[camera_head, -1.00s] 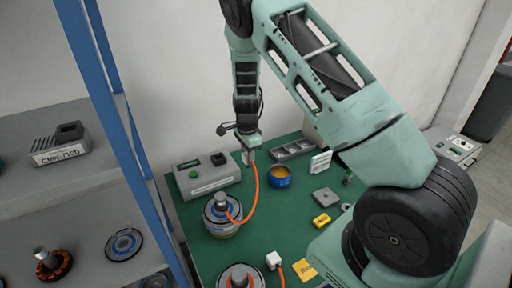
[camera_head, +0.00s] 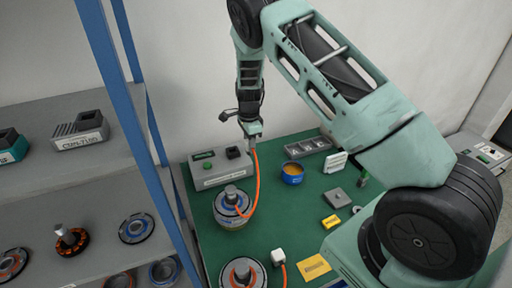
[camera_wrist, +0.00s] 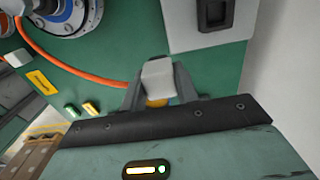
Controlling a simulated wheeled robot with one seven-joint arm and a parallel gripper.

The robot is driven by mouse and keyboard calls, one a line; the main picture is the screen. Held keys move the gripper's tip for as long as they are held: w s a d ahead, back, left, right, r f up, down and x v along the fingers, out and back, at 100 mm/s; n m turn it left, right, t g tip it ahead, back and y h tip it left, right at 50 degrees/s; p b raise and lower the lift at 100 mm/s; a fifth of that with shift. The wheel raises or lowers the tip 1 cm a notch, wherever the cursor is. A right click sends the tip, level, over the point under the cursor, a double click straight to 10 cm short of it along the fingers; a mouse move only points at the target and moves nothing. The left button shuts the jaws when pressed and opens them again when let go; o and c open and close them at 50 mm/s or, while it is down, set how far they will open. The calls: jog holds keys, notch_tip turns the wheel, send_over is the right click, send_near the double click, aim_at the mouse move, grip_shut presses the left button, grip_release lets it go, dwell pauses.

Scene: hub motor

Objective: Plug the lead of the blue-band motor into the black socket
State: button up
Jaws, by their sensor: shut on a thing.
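The motor with the blue band (camera_head: 232,207) stands on the green table, its shaft upright. Its orange lead (camera_head: 257,180) rises in a curve to my gripper (camera_head: 250,140). In the wrist view my gripper (camera_wrist: 160,95) is shut on the white plug (camera_wrist: 158,78) at the lead's end. The black socket (camera_head: 233,152) is on top of the grey box (camera_head: 220,168). The gripper is in the air to the right of the socket and apart from it. The socket also shows as a dark opening at the top of the wrist view (camera_wrist: 213,12). The blue-band motor is at its upper left (camera_wrist: 68,12).
A second motor (camera_head: 241,273) with its own white plug (camera_head: 278,256) lies at the table's front. A blue cup (camera_head: 292,174), a grey tray (camera_head: 308,147) and a yellow block (camera_head: 331,221) are to the right. The shelf's blue post (camera_head: 155,120) stands left of the table.

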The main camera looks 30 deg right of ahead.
jog(key=w+b, duration=0.1)
jog(key=w, duration=0.2)
jog(key=w+a+f+b, duration=0.1)
jog(key=w, duration=0.2)
jog(key=w+b, duration=0.1)
jog(key=w, duration=0.3)
jog(key=shift+w+a+f, duration=0.1)
jog(key=shift+a+f, duration=0.15)
jog(key=shift+a, duration=0.1)
jog(key=shift+f+b, duration=0.55)
jog(key=shift+f, duration=0.25)
jog(key=shift+f, duration=0.1)
jog(key=shift+f+b, duration=0.45)
jog(key=shift+f, duration=0.15)
jog(key=shift+f+b, duration=0.35)
jog(key=shift+b, duration=0.05)
